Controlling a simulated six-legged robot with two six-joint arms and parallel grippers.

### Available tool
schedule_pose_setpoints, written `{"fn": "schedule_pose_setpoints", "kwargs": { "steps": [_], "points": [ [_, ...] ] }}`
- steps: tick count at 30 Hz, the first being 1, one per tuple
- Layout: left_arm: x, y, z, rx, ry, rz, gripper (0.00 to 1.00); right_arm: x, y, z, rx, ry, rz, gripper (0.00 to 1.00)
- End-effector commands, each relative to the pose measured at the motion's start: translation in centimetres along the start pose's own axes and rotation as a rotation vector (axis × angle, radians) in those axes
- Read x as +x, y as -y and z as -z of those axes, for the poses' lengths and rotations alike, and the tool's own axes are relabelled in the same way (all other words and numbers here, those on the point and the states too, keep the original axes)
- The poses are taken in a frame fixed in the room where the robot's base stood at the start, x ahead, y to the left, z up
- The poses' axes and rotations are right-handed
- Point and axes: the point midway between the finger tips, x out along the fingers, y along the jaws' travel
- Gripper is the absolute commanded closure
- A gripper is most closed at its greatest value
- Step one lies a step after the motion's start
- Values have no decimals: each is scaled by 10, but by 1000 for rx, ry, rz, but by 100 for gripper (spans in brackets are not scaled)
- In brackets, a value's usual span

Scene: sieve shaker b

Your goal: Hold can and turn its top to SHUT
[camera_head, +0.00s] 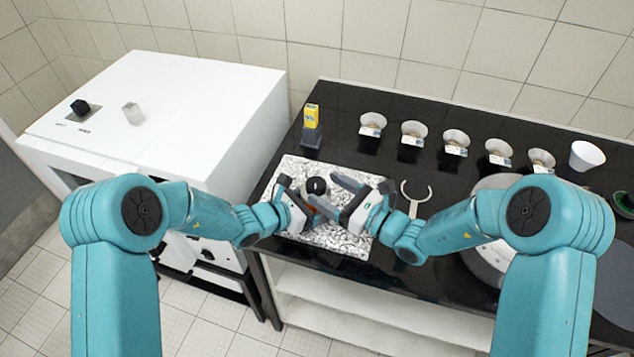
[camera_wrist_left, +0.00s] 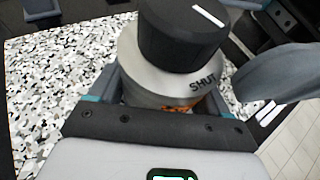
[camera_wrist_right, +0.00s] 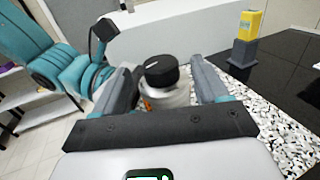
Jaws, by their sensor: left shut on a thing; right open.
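The can shows in the left wrist view as a silver body (camera_wrist_left: 165,85) with a black round top (camera_wrist_left: 185,30). The top bears a white line, and the word SHUT is printed on the silver collar below it. In the head view the black top (camera_head: 317,186) shows between my two grippers. My left gripper (camera_wrist_left: 165,100) is shut on the can body. My right gripper (camera_wrist_right: 165,90) is open, with its fingers on either side of the can (camera_wrist_right: 165,97) and apart from it, as far as the right wrist view shows. The can's lower part is hidden.
The can is over a speckled mat (camera_head: 345,238) on the black table. A yellow box on a grey stand (camera_head: 311,125) is behind it. Several cups (camera_head: 412,132) line the back right. A white cabinet (camera_head: 185,110) stands left. A ring holder (camera_head: 415,197) is right of the mat.

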Motion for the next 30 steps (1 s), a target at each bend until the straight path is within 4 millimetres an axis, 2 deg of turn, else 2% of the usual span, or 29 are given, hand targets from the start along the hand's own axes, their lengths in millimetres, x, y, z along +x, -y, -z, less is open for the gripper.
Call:
{"fn": "schedule_pose_setpoints", "kwargs": {
  "steps": [3,7,18,23,30],
  "points": [
    [0,0,-1,1,2,0,73,22,-1,0,-1,0,-2,26],
    [0,0,-1,1,2,0,73,36,0,0,0,-1,-1,26],
    [0,0,-1,1,3,0,73,43,0,0,0,-1,0,26],
    [0,0,-1,1,3,0,73,43,0,0,0,-1,0,78],
    [0,0,-1,1,3,0,73,44,-1,-1,4,2,41,78]
  ]
}}
